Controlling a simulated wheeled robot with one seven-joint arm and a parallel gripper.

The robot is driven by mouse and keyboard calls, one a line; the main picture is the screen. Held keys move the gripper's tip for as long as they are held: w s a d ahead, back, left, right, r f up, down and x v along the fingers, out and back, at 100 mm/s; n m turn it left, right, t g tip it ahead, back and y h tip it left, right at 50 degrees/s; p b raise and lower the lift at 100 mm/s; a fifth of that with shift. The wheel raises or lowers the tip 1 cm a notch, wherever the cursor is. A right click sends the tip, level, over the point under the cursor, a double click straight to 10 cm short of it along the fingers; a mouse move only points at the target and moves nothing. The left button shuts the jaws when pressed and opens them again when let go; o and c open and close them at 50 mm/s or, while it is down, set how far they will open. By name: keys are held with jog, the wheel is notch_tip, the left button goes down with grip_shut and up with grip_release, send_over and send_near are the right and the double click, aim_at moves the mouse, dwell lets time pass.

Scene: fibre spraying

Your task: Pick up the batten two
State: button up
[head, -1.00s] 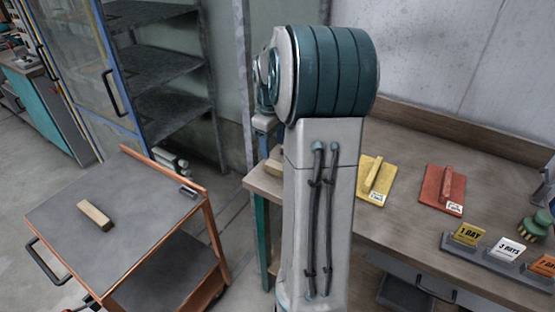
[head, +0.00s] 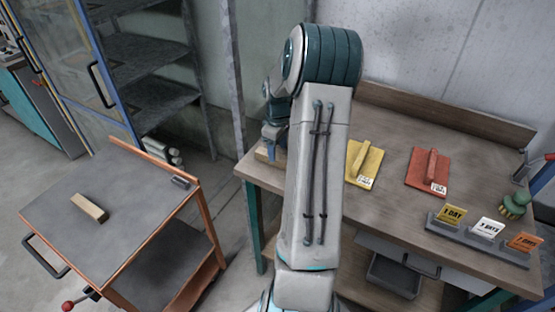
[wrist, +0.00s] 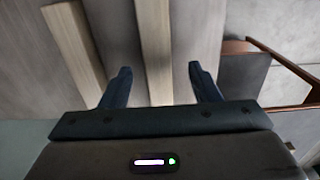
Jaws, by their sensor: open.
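In the wrist view my gripper (wrist: 160,76) is open, its two dark fingers spread and empty. A pale wooden batten (wrist: 155,45) runs lengthwise between the fingers in the picture; I cannot tell how far below the fingertips it lies. A second batten (wrist: 72,40) lies to its left, partly hidden by the gripper body. No label shows which is batten two. In the head view my gripper is mostly behind my arm, over the left end of the workbench (head: 400,215), where a bit of wood (head: 264,153) shows. Another short batten (head: 90,208) lies on the cart top.
The orange-framed cart (head: 150,212) stands left of the bench, with a gap between; it also shows in the wrist view (wrist: 245,75). A yellow float (head: 363,163), a red float (head: 428,172), a day-card rack (head: 478,240) and a green brush (head: 512,205) occupy the bench.

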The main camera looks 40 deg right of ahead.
aim_at(278, 156)
jog(key=shift+w+d+f+p, duration=0.15)
jog(key=shift+f+p, duration=0.35)
jog(key=shift+f, duration=1.7)
jog(key=c, duration=1.1)
jog(key=shift+r, duration=0.15)
